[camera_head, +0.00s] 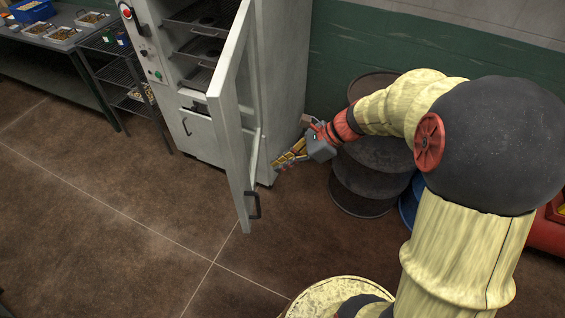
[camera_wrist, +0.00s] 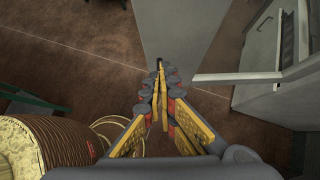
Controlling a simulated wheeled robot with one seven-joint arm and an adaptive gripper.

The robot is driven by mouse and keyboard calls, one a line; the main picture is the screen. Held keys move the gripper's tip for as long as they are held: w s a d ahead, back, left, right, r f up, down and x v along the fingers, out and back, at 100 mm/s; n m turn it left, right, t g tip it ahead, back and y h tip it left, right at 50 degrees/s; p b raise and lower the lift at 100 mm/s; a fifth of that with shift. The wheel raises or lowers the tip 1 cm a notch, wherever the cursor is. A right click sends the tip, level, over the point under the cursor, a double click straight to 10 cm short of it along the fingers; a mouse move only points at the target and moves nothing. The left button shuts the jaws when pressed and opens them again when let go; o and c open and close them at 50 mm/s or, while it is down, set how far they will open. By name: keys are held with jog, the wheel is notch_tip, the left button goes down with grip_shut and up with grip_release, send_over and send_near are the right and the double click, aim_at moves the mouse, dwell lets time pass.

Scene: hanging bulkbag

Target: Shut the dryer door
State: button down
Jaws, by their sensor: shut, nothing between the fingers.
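The dryer (camera_head: 288,75) is a tall pale-grey cabinet with shelves inside. Its door (camera_head: 229,112) stands wide open, swung out from the right side of the front. The door's dark handle (camera_head: 254,206) shows near its lower free edge. My gripper (camera_head: 276,166) is shut and empty, low on the right of the door, pointing left toward it. A small gap seems to lie between the fingertips and the door; contact cannot be told. In the wrist view, the shut fingertips (camera_wrist: 159,72) point toward a broad grey panel (camera_wrist: 185,32), which seems to be the door.
A dark drum (camera_head: 362,180) stands right of the dryer, close behind my wrist. A wire rack (camera_head: 122,75) and a table (camera_head: 45,55) with trays stand on the left. A green and grey wall is behind. The brown floor (camera_head: 130,215) in front and left of the door is clear.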

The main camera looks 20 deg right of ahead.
aim_at(242, 180)
jog(key=shift+w+a+f+b, duration=0.25)
jog(key=shift+w+a+f, duration=0.4)
jog(key=shift+a, duration=0.65)
jog(key=shift+w+a+f+b, duration=0.4)
jog(key=shift+a+f, duration=0.4)
jog(key=shift+a, duration=0.5)
jog(key=shift+w+a+f+b, duration=0.15)
jog(key=shift+w+a+f, duration=0.55)
jog(key=shift+a, duration=0.6)
jog(key=shift+a, duration=0.1)
